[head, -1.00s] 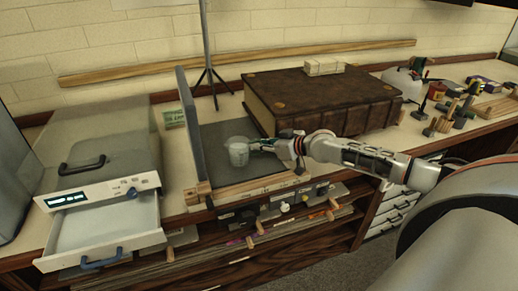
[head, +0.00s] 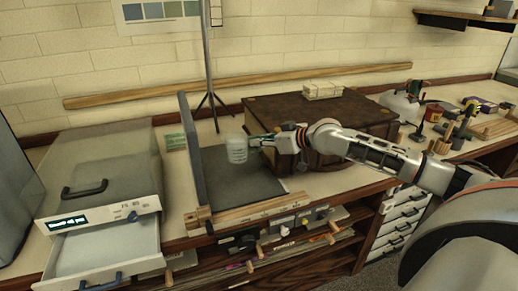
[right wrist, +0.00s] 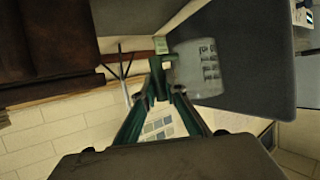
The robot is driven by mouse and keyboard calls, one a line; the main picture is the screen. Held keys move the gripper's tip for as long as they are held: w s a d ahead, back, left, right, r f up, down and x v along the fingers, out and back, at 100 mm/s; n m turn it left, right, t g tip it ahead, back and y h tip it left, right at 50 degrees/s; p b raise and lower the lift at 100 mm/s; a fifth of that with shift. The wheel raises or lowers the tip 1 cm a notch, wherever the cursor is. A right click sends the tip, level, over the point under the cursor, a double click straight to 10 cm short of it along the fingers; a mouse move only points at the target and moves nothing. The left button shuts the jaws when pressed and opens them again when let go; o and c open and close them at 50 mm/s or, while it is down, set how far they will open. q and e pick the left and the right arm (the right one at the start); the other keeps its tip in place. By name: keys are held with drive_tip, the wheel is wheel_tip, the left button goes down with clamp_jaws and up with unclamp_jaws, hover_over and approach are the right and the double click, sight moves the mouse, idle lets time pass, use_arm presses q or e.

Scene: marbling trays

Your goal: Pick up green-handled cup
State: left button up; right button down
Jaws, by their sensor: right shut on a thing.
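The cup (head: 237,150) is a translucent, whitish measuring cup with dark markings. It hangs upright above the dark grey tray (head: 228,184) in the head view. My right gripper (head: 264,141) reaches in from the right and is shut on the cup's green handle, which the fingers largely hide. In the right wrist view the cup (right wrist: 200,68) shows beyond the green-edged fingers (right wrist: 163,88), with its markings turned sideways. My left gripper is in neither view.
An upright grey panel (head: 194,150) stands at the tray's left. A grey machine (head: 98,165) with an open drawer (head: 105,250) is further left. A thin stand (head: 207,60) rises behind.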

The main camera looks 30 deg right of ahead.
drive_tip(key=shift+r, duration=2.8)
